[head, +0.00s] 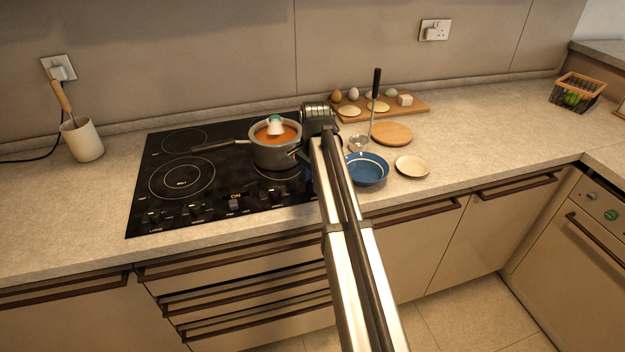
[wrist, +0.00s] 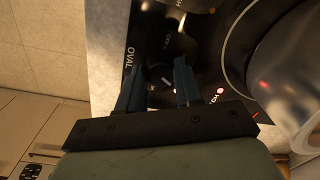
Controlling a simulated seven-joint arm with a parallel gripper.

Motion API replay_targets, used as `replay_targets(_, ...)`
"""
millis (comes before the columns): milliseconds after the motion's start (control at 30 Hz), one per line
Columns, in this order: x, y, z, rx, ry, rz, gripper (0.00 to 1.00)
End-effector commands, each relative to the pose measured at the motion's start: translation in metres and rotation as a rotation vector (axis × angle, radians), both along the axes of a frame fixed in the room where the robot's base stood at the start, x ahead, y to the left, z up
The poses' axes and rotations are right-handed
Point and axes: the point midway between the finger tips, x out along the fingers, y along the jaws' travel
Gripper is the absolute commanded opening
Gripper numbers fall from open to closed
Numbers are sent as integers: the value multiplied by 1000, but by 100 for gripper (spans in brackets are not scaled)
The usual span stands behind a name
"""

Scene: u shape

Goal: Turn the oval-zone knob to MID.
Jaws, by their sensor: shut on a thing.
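The oval-zone knob (wrist: 163,82) is a dark knob with a short white pointer line, beside the printed word OVAL near the edge of the black cooktop (head: 140,218). In the wrist view my gripper (wrist: 160,76) has its two blue fingers on either side of this knob, shut on it. The white line looks slanted, and I cannot read a MID mark by it. In the head view my arm covers the cooktop's right front part, and the fingers and this knob cannot be made out there.
A grey pot (head: 275,154) of orange soup stands on the cooktop, its handle pointing left. A red HOT light (wrist: 220,91) glows close to the gripper. A blue bowl (head: 367,180) and a small plate (head: 412,166) sit right of my arm. Other knobs line the front.

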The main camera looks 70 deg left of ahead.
Motion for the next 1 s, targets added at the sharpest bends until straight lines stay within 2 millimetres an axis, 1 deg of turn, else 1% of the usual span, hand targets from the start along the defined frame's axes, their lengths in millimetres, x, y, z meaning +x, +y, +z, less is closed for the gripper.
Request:
replay_targets(167, 0, 0, 0, 1, -1, 1, 4)
replay_targets(200, 0, 0, 0, 1, -1, 1, 38)
replay_targets(433, 0, 0, 0, 0, 0, 1, 60)
replay_targets(667, 0, 0, 0, 0, 0, 2, 60)
replay_targets(767, 0, 0, 4, 0, 0, 2, 60)
replay_targets(867, 0, 0, 13, 0, 0, 2, 60)
replay_targets(1000, 1, -1, 37, 2, 0, 2, 60)
